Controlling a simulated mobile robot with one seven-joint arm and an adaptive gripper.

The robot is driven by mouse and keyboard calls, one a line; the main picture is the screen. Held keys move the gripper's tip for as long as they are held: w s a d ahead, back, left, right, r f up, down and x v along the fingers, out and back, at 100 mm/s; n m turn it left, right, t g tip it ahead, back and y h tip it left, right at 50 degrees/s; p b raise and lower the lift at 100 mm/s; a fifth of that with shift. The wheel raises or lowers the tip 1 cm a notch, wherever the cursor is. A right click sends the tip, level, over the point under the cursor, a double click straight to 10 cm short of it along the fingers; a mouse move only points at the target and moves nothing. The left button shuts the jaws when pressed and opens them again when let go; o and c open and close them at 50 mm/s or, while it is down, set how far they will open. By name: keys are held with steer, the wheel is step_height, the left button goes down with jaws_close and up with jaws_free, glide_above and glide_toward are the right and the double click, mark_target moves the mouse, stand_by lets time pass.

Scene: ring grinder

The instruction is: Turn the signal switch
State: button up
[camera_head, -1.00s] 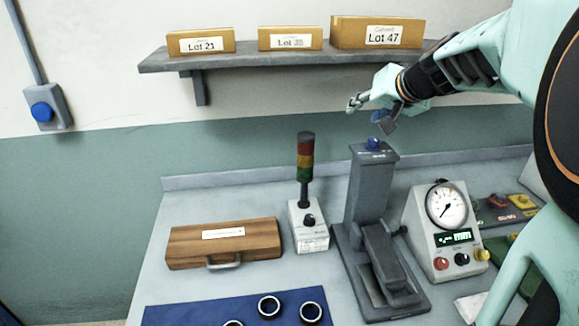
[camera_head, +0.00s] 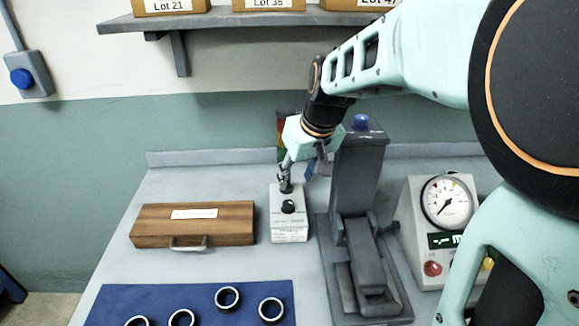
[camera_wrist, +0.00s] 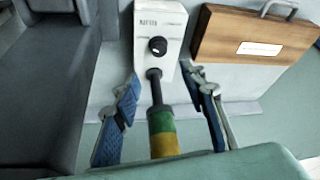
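The signal switch, a black round knob (camera_head: 288,207), sits on the white box (camera_head: 289,231) at the foot of the signal tower. It also shows in the wrist view, as a knob (camera_wrist: 158,46) with a light mark, on the white box (camera_wrist: 170,18). The signal tower (camera_wrist: 160,127), with green and yellow bands on a dark pole, appears between my fingers in the wrist view. In the head view my gripper (camera_head: 298,178) hangs just behind and above the knob and hides much of the tower. My gripper (camera_wrist: 164,75) is open and empty, apart from the knob.
A grey press (camera_head: 358,190) stands close to the right, with the gauge box (camera_head: 418,230) beyond it. A wooden case (camera_head: 193,224) lies to the left. Several black rings (camera_head: 228,298) lie on the blue mat (camera_head: 205,303) in front. A shelf (camera_head: 240,19) is above.

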mark_target(288, 202)
steer(key=x, duration=1.1)
steer(key=shift+s+f, duration=0.1)
steer(key=shift+f, duration=0.1)
jaws_close()
